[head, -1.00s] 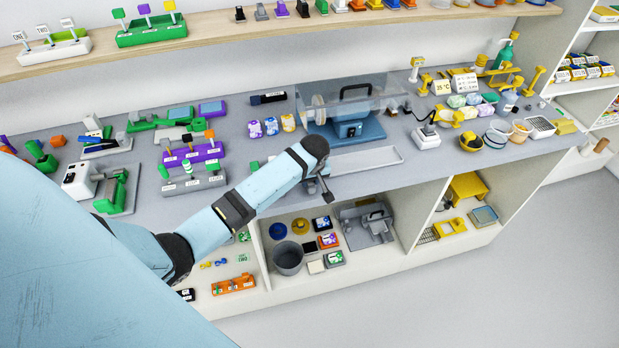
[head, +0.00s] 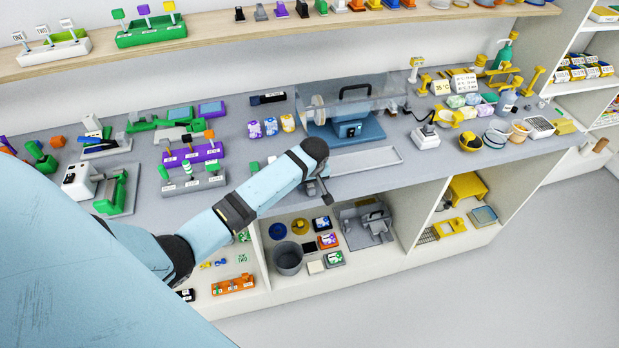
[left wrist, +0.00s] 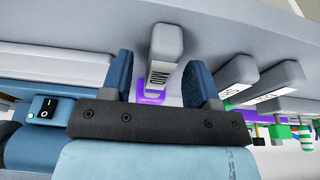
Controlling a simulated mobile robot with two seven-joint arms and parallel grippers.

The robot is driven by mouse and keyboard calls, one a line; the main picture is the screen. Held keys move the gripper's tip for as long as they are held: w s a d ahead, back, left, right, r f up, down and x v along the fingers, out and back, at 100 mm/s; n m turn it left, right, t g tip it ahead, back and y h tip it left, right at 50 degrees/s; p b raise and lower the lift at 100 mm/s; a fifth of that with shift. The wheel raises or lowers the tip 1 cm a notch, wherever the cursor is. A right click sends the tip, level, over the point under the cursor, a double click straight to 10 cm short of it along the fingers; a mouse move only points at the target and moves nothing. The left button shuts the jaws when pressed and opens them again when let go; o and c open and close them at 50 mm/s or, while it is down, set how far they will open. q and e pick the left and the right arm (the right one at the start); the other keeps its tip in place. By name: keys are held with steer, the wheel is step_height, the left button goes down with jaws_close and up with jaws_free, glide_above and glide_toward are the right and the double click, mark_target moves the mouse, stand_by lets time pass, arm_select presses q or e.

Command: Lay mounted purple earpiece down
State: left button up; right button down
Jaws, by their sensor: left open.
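My left gripper (head: 324,193) is over the front edge of the bench in the head view. In the left wrist view the open gripper (left wrist: 158,82) has its two blue fingers apart on either side of a grey labelled post (left wrist: 165,62). That view is upside down, with the bench top at its upper edge. A purple piece (left wrist: 150,98), likely the mounted earpiece, shows at the post's end between the fingers. Its lower part is hidden by the gripper's dark body, and I cannot tell whether a finger touches it. In the head view I cannot make it out. My right gripper is not in view.
More grey labelled posts (left wrist: 232,78) stand beside the gripper. A blue machine (head: 345,128) with a clear cover and a shallow grey tray (head: 375,158) lie to the right. A purple rack (head: 190,153) and grey rack (head: 195,183) stand left. Open shelves (head: 300,310) are below.

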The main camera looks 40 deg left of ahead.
arm_select(q)
steer(key=b+v, duration=0.1)
steer(key=v, duration=1.3)
steer(key=shift+f, duration=0.1)
steer(key=s+d+f+m+t+h, duration=0.15)
steer(key=s+d+f+m, duration=0.25)
steer(key=f, duration=0.5)
steer(key=s+d+f+m+t+h, duration=0.1)
steer(key=s+d+f+m+t, duration=0.1)
steer(key=s, duration=0.5)
steer(key=s+d+f+m+t+h, duration=0.1)
steer(key=s+d+f+m+t, duration=0.1)
steer(key=s, duration=0.4)
steer(key=s+d+f+m+t+h, duration=0.1)
steer(key=s+d+f+m+t, duration=0.2)
steer(key=s+d+m, duration=0.2)
steer(key=s, duration=0.2)
steer(key=shift+s+d+h, duration=0.35)
steer(key=shift+d, duration=0.05)
steer(key=shift+t, duration=0.25)
